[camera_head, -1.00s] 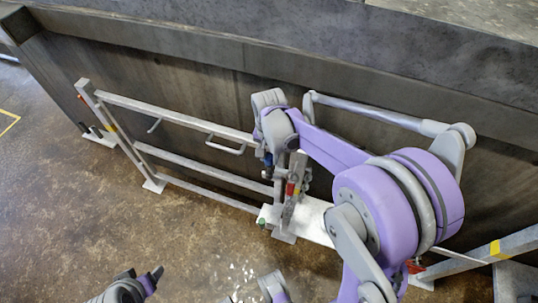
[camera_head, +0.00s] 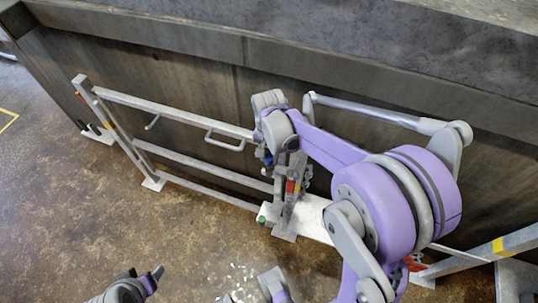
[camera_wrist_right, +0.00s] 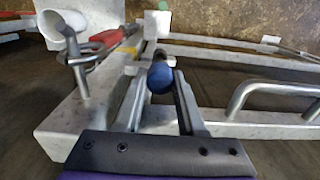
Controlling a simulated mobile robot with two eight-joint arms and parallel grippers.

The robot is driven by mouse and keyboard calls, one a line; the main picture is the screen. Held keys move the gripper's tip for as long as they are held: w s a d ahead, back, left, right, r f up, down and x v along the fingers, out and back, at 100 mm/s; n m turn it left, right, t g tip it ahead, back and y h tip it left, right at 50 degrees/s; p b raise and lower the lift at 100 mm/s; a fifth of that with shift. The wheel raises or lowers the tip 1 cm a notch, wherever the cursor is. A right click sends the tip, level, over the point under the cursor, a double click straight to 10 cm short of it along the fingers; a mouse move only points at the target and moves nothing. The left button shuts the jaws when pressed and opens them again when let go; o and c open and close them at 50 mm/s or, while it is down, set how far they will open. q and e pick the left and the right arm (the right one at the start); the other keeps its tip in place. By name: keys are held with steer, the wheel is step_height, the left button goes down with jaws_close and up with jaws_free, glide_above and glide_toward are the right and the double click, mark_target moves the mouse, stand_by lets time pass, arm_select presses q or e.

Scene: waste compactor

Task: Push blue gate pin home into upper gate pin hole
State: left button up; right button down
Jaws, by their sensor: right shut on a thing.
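The blue gate pin (camera_wrist_right: 160,78) shows as a rounded blue end between the fingers of my right gripper (camera_wrist_right: 156,88) in the right wrist view. The right gripper is shut on it, at the gate post. In the head view the blue pin (camera_head: 267,160) is a small spot below my right wrist, by the top of the post. The upper gate pin hole is hidden behind the pin and fingers, so how deep the pin sits cannot be told. My left gripper (camera_head: 150,280) is at the lower edge, partly cut off, away from the gate.
The white gate (camera_head: 180,112) with grey handles (camera_head: 226,142) stands along a dark wall. A post with a red handle (camera_wrist_right: 108,38) and a metal loop (camera_wrist_right: 84,56) is close beside the gripper. The floor (camera_head: 110,210) in front is clear.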

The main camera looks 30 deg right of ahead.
steer(key=shift+f+b, duration=1.15)
steer(key=shift+f, duration=0.55)
steer(key=shift+c, duration=2.2)
jaws_free()
steer(key=shift+c, duration=0.4)
steer(key=shift+r+p, duration=2.55)
steer(key=shift+r, duration=1.05)
